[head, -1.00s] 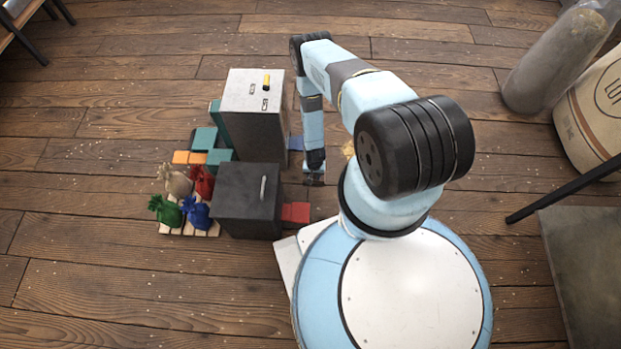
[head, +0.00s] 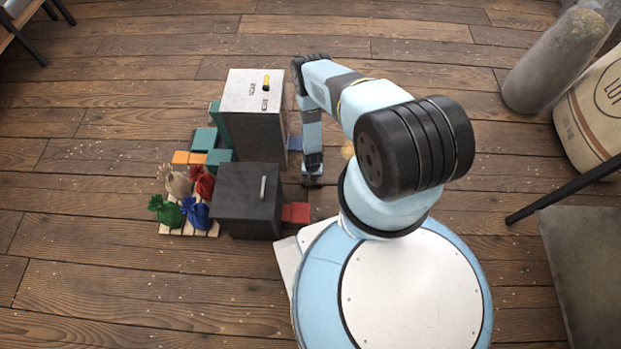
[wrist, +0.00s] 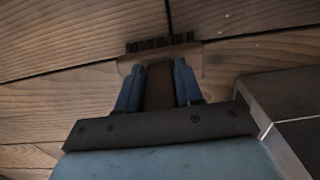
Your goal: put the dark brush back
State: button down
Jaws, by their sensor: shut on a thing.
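In the wrist view, my gripper (wrist: 158,85) is shut on the dark brush (wrist: 159,92), with its dark brown handle between the two blue fingers. The brush's wider brown head and dark bristles stick out past the fingertips, above the plank floor. In the head view, my gripper (head: 313,182) points down, low, just right of the dark box and the grey cabinet; the brush is too small to make out there. The pale grey cabinet (head: 245,92) has a yellow piece (head: 266,82) and small dark slot-like marks on its top.
The dark box (head: 245,205) with a grey handle stands close left of my gripper. Several coloured sacks (head: 182,200) and teal blocks (head: 204,138) lie farther left. Floor beyond the cabinet is clear.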

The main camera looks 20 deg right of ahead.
jog(key=c, duration=0.7)
grip_release()
jog(key=shift+c, duration=0.2)
notch_tip(320, 180, up, 12)
jog(key=shift+r, duration=0.1)
